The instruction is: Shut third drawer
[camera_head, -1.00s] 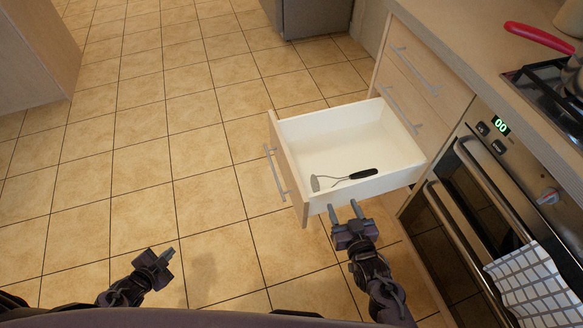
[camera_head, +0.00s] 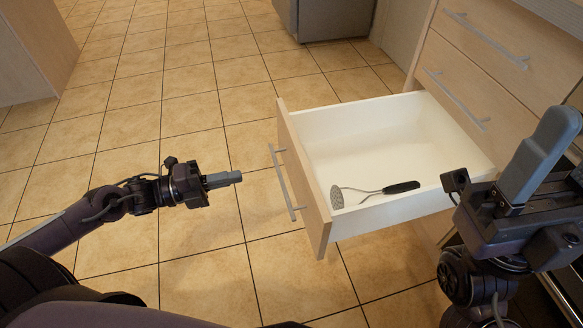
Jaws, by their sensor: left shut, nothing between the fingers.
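The third drawer (camera_head: 318,210), below two shut drawers, is pulled well out. Its pale wooden front carries a bar handle (camera_head: 283,184) and faces left. My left gripper (camera_head: 238,178) is shut and empty, a short way left of the handle and not touching it, with its fingers pointing right toward the front. My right gripper (camera_head: 540,155) is large and close to the camera at the right, over the drawer's near right corner in the picture. Its finger points up; whether its jaws are apart is unclear.
A masher (camera_head: 400,187) with a black handle lies inside the drawer. Two shut drawers with bar handles (camera_head: 486,40) are above it. A grey appliance (camera_head: 325,18) stands at the back. The tiled floor left of the drawer is clear.

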